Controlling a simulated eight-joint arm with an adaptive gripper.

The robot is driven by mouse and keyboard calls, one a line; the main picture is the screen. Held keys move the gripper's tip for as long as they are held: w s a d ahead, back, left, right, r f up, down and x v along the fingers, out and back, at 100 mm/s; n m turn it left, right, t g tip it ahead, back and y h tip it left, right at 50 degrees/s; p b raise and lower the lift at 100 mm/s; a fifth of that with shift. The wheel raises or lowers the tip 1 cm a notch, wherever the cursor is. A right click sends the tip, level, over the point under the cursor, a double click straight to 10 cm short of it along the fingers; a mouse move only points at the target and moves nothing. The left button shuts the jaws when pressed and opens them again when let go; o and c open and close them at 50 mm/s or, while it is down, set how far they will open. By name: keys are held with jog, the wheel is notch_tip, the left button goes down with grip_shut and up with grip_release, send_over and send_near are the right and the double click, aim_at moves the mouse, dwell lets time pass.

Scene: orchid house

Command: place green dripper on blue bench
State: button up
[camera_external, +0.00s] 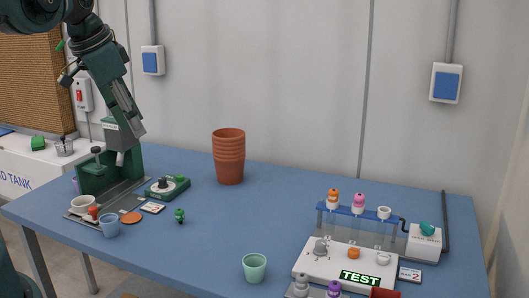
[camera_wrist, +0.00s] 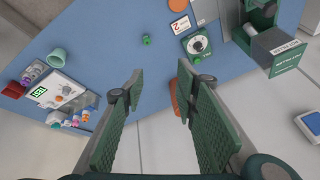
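A small green dripper (camera_external: 179,215) stands on the blue bench (camera_external: 215,240), left of the bench's middle, in front of a green box with a dial. It also shows in the wrist view (camera_wrist: 147,40), near the top, beyond my fingertips and apart from them. My gripper (camera_external: 137,129) is up at the left in the external view, in front of the wall and close to the top of a green machine. In the wrist view its two fingers (camera_wrist: 158,83) are spread wide, with nothing held between them.
A terracotta pot stack (camera_external: 229,160) stands at the back. The green machine (camera_external: 97,172), white cup (camera_external: 82,204) and dial box (camera_external: 167,188) stand left. A pale green cup (camera_external: 254,267) is in front. A rack (camera_external: 345,210) and white panel (camera_external: 330,262) fill the right. The bench middle is clear.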

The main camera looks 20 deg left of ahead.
jog(key=s+a+r+n+t, duration=0.1)
jog(key=s+r+n+t, duration=0.1)
jog(key=s+n, duration=0.3)
jog(key=shift+r+n, duration=0.6)
